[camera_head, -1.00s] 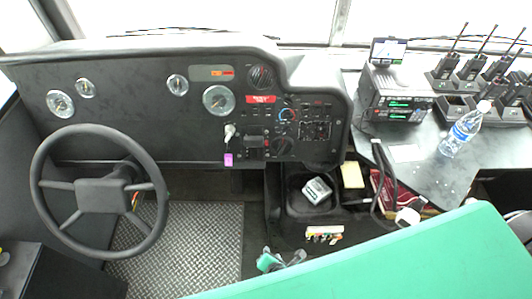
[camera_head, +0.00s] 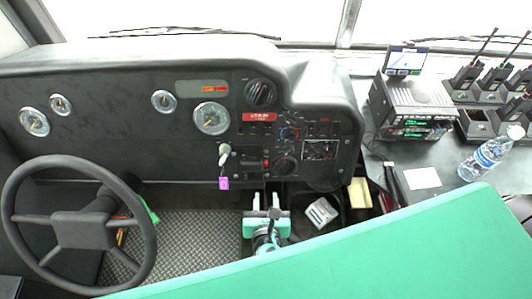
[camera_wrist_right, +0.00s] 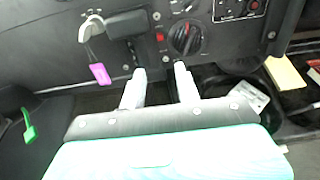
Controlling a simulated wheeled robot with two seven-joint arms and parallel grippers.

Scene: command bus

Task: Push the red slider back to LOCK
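The dark dash panel (camera_head: 215,137) holds the controls. A small red mark shows on it beside the black box in the head view (camera_head: 266,163) and in the wrist view (camera_wrist_right: 160,37); I cannot tell whether it is the red slider, and I cannot read a LOCK label. My right gripper (camera_head: 266,193) is just below the panel, fingers pointing up at it. In the wrist view its two pale fingers (camera_wrist_right: 160,70) are apart with nothing between them, below the black knob (camera_wrist_right: 185,38). My left gripper is not in view.
A key with a purple tag (camera_head: 223,183) hangs left of the right gripper. The steering wheel (camera_head: 82,228) is at left, with a green piece (camera_head: 147,210) behind it. A white box (camera_head: 321,212) lies right of the gripper.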

